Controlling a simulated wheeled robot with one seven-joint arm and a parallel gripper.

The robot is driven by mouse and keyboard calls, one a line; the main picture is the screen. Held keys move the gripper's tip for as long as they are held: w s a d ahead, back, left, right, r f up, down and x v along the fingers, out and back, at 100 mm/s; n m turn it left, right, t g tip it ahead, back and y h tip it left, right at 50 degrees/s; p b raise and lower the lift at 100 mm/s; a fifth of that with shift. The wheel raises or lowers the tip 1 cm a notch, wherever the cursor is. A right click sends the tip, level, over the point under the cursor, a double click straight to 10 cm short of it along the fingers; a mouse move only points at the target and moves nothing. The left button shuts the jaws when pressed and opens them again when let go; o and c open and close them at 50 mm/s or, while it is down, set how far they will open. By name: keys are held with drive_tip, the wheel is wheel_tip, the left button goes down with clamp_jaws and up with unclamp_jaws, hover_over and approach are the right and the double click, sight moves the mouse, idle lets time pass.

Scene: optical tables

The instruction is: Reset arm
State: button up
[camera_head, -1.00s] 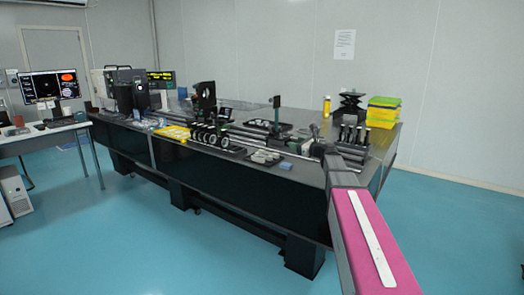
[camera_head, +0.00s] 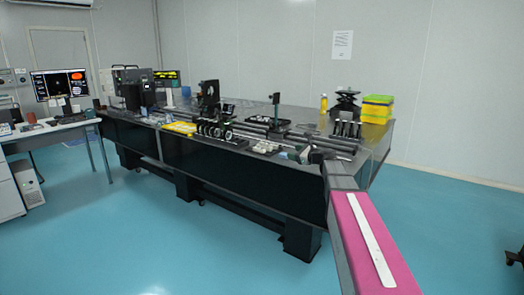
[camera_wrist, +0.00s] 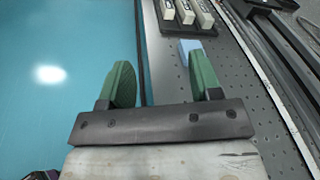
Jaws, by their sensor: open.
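My gripper (camera_wrist: 163,85) is open and empty in the wrist view. Its two green fingers stand apart, the left one against the blue floor and the right one against the perforated table top. In the head view my arm reaches to the front right edge of the optical table (camera_head: 225,160). The gripper is small there and its jaws are hard to make out. No held object shows between the fingers.
A small blue block (camera_wrist: 190,50) lies on the table beyond the right finger. A dark tray with pale blocks (camera_wrist: 186,12) is further off. A yellow-green box stack (camera_head: 376,109) stands at the table's right end. Open floor (camera_head: 110,240) lies in front.

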drive_tip(key=s+a+f+n+g+h, duration=0.3)
drive_tip(key=s+f+n+g+h, duration=0.3)
drive_tip(key=s+f+n, duration=1.05)
drive_tip(key=s+d+f+n+g+h, duration=0.3)
drive_tip(key=s+f, duration=0.4)
drive_tip(key=s, duration=0.2)
drive_tip(key=s+d+f+n+g+h, duration=0.2)
drive_tip(key=s+d+f+n, duration=0.1)
drive_tip(key=s+f, duration=0.4)
drive_tip(key=shift+s+f+g+h, duration=0.25)
drive_tip(key=shift+s+g+h, duration=0.15)
drive_tip(key=shift+s, duration=0.5)
drive_tip(key=shift+d+n, duration=0.1)
drive_tip(key=shift+n, duration=0.15)
